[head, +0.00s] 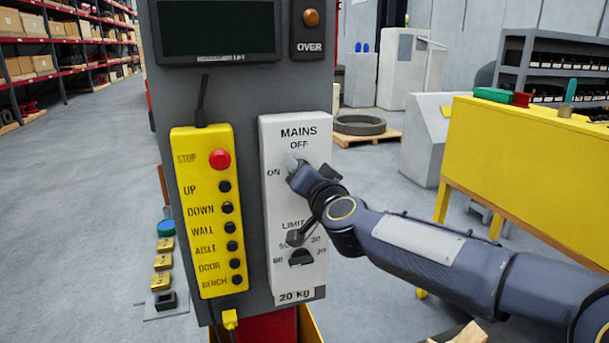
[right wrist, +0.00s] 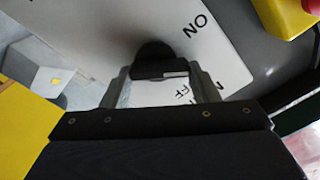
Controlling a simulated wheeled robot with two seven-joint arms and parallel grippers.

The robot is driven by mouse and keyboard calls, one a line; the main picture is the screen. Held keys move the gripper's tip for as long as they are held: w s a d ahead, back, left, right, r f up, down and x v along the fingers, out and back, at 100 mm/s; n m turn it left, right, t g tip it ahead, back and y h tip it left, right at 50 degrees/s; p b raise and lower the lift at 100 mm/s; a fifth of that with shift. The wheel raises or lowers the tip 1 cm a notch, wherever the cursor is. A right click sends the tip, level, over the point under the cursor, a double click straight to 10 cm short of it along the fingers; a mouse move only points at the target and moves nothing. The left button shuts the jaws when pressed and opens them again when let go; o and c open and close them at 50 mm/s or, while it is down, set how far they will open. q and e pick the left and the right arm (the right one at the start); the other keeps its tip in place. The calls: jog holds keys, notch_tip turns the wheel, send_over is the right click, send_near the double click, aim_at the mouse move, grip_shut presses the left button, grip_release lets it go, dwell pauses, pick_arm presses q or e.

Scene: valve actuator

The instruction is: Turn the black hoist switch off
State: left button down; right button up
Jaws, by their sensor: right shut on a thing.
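The black hoist switch (right wrist: 154,58) is a black knob on the white MAINS plate (head: 275,222). In the right wrist view it sits between the two grey fingers of my right gripper (right wrist: 161,88), which is shut on it. A short pale mark shows on its near side. The ON label stands clear beside it, while the OFF label is partly covered by the gripper. In the head view my right gripper (head: 297,170) reaches in from the right, below OFF and beside ON, and mostly hides the knob. My left gripper is not in view.
A LIMIT dial (head: 301,258) sits below on the same plate. A yellow pendant (head: 209,222) with a red STOP button and several black buttons hangs left of it. A dark screen (head: 217,28) is above. A yellow bench (head: 530,165) stands at right.

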jog(key=shift+w+d+f+m+b, duration=0.15)
jog(key=shift+m+b, duration=0.45)
jog(key=shift+m, duration=1.85)
jog(key=shift+s+d+f+m+b, duration=0.1)
jog(key=shift+m+b, duration=0.5)
jog(key=shift+m, duration=1.85)
jog(key=shift+r, duration=0.1)
jog(key=o, duration=1)
jog(key=b+v, duration=0.1)
jog(key=v, duration=0.6)
jog(key=shift+s+d, duration=0.15)
jog(key=shift+s, duration=0.2)
